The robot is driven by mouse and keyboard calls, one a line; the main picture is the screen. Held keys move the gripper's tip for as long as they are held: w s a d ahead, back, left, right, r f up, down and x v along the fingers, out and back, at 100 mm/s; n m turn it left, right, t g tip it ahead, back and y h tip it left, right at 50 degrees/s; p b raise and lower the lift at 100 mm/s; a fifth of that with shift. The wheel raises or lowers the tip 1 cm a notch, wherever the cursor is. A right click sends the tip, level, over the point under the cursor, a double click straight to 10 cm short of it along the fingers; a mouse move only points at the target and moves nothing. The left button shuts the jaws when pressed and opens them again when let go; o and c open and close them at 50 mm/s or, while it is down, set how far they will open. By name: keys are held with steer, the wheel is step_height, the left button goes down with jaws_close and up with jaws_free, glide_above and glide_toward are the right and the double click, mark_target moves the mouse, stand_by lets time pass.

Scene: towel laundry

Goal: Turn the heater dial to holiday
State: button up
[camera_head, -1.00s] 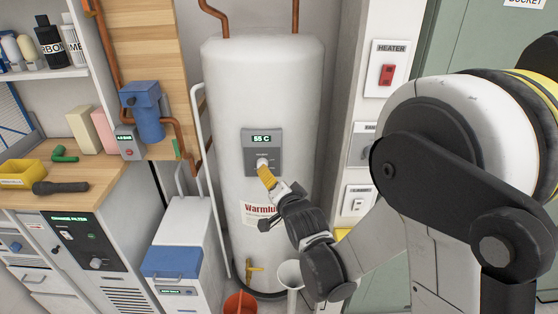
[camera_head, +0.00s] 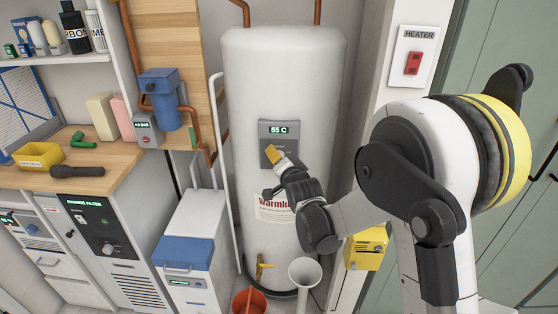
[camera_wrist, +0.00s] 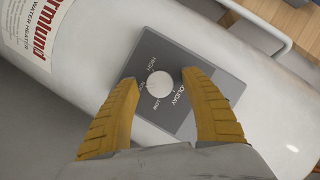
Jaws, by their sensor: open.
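The white water heater tank (camera_head: 285,80) stands upright in the middle of the head view. Its grey control panel (camera_head: 290,128) has a display reading 55 C. In the wrist view the round pale dial (camera_wrist: 160,85) sits on the panel (camera_wrist: 205,62), with the labels HIGH, LOW and HOLIDAY around it; a further label is too small to read. HOLIDAY is on the right side there. I cannot make out a pointer on the dial. My gripper (camera_wrist: 161,80) is open, its yellow fingers on either side of the dial without visible contact. In the head view my gripper (camera_head: 273,156) hides the dial.
A HEATER switch (camera_head: 413,63) is on the wall at right, with a yellow box (camera_head: 367,248) lower down. A blue filter housing (camera_head: 160,100) and copper pipes are left of the tank. A white funnel (camera_head: 305,270) and an orange bucket (camera_head: 244,302) stand below.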

jaws_close()
steer(key=shift+n, duration=0.3)
steer(key=shift+a+f+n+t+h, duration=0.1)
steer(key=shift+n+t+h, duration=0.2)
steer(key=shift+n+h, duration=2.3)
steer(key=shift+n+t+h, duration=0.3)
steer(key=shift+n+h, duration=1.05)
steer(key=shift+n, duration=2.6)
steer(key=shift+a+f+n+t+h, duration=0.1)
steer(key=shift+n+t+h, duration=0.2)
steer(key=shift+n+h, duration=2.3)
steer(key=shift+r+n+y, duration=0.1)
steer(key=shift+n+y, duration=0.55)
steer(key=shift+n, duration=0.2)
